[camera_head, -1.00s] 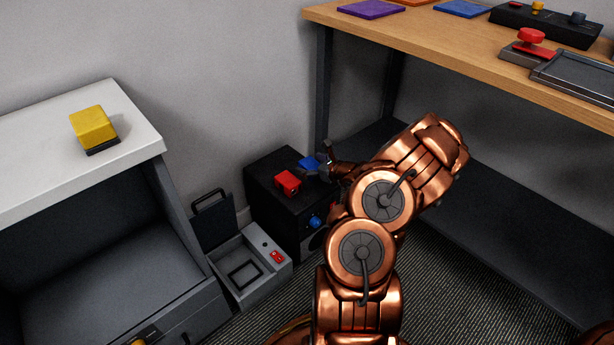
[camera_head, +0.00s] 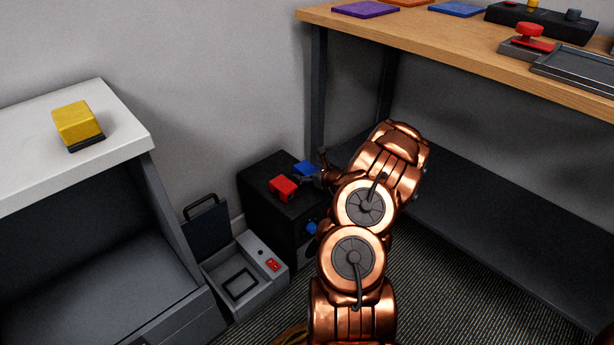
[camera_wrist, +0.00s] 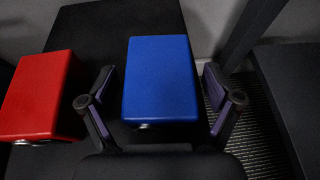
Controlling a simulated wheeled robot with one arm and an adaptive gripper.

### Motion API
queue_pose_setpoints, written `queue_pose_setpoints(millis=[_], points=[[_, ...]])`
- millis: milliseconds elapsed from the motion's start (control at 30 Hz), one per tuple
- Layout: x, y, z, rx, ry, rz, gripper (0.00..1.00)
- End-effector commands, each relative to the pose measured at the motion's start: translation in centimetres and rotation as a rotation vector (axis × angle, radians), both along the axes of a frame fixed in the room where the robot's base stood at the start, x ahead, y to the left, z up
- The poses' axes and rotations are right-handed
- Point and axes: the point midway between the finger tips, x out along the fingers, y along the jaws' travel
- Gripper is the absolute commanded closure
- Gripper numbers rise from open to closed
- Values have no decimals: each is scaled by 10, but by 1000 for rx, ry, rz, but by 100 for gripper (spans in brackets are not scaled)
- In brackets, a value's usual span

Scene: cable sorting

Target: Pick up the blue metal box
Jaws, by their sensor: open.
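The blue metal box (camera_head: 305,167) sits on top of a black cabinet (camera_head: 262,175), close to the wall. In the wrist view the blue metal box (camera_wrist: 160,78) lies between the two open fingers of my gripper (camera_wrist: 160,103), with a gap on each side. In the head view my gripper (camera_head: 318,178) is at the near right of the box and partly hidden by my arm. A red box (camera_head: 283,188) stands just left of the blue one; in the wrist view the red box (camera_wrist: 42,95) is close to the left finger.
A wooden table (camera_head: 480,62) with a dark lower shelf (camera_head: 500,235) stands at the right. An open grey case (camera_head: 245,275) is on the floor before the cabinet. A white-topped unit (camera_head: 110,125) with a yellow box (camera_head: 78,125) is at the left.

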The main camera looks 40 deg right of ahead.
Motion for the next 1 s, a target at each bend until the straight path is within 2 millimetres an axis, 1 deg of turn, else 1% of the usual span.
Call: queue_pose_setpoints(millis=[33, 133, 400, 467, 1000], points=[[4, 0, -3, -2, 0, 2, 10], [9, -1, -4, -1, -2, -1, 10], [11, -1, -3, -1, -3, -1, 10], [10, -1, -3, -1, -3, -1, 16], [10, -1, -4, -1, -2, 0, 72]])
